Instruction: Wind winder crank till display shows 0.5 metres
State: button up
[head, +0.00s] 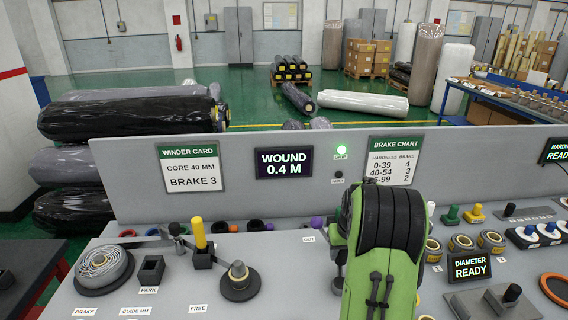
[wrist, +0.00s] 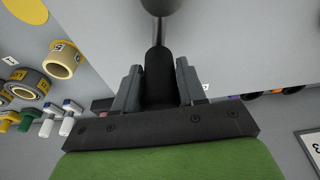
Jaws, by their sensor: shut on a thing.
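The display (head: 284,163) on the grey back panel reads "WOUND 0.4 M". My gripper (wrist: 157,80) is shut on a black upright handle, taken to be the winder crank handle (wrist: 157,62). The handle stands between both fingers, and a thin grey rod continues from its far end in the wrist view. In the head view my green and black arm covers most of the crank and the gripper. A green lamp (head: 341,150) glows to the right of the display.
The winder card (head: 191,169) reads "CORE 40 MM, BRAKE 3". A brake chart (head: 395,160) hangs on the right.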

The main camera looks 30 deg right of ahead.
jog(key=shift+w+a, duration=0.6)
jog(key=shift+a, duration=0.35)
jog(key=shift+w+a+f+b, duration=0.15)
jog(key=shift+a+b, duration=0.1)
jog(key=shift+a, duration=0.2)
jog(key=shift+w+a+r+b, duration=0.1)
jog(key=shift+a+b, duration=0.1)
jog(key=shift+a, duration=0.7)
jog(key=o, duration=1.5)
jog(key=shift+o, duration=0.2)
jog(key=shift+d, duration=0.1)
jog(key=w+d+p+v, duration=0.1)
jog(key=w+p+v, duration=0.1)
jog(key=p+v, duration=0.6)
jog(key=shift+v, duration=1.2)
jog(key=shift+w+d, duration=0.1)
jog(key=shift+d, duration=0.05)
